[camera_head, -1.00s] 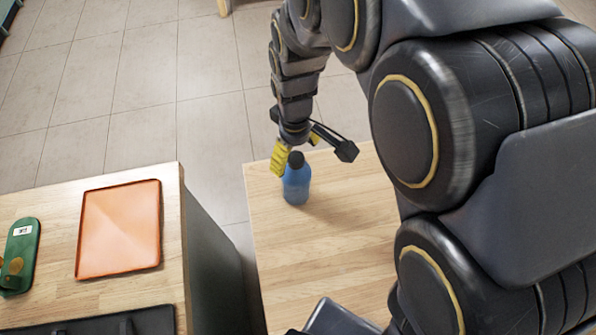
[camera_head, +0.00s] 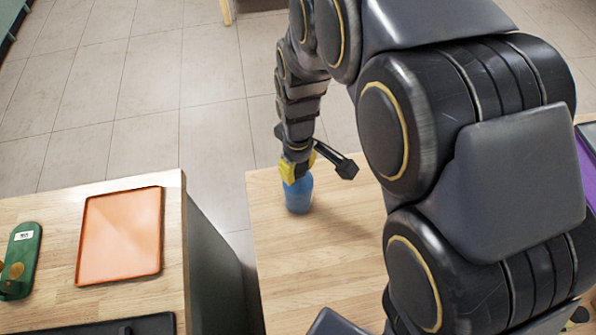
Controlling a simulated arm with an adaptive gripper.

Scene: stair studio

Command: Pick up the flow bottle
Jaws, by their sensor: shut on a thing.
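The flow bottle (camera_head: 298,198) is blue and stands upright on the wooden table, near its far left corner. Its dark cap is hidden by my gripper. My gripper (camera_head: 294,172), with yellow fingers, comes down from above and is shut on the top of the bottle. The bottle's base appears to be on or very close to the table top; I cannot tell whether there is a gap.
The wooden table (camera_head: 300,270) is otherwise clear around the bottle. On the left, across a gap, a second wooden counter holds an orange tray (camera_head: 120,235), a green object (camera_head: 20,258) and a dark flat item (camera_head: 100,326). A purple thing (camera_head: 587,165) shows at the right edge.

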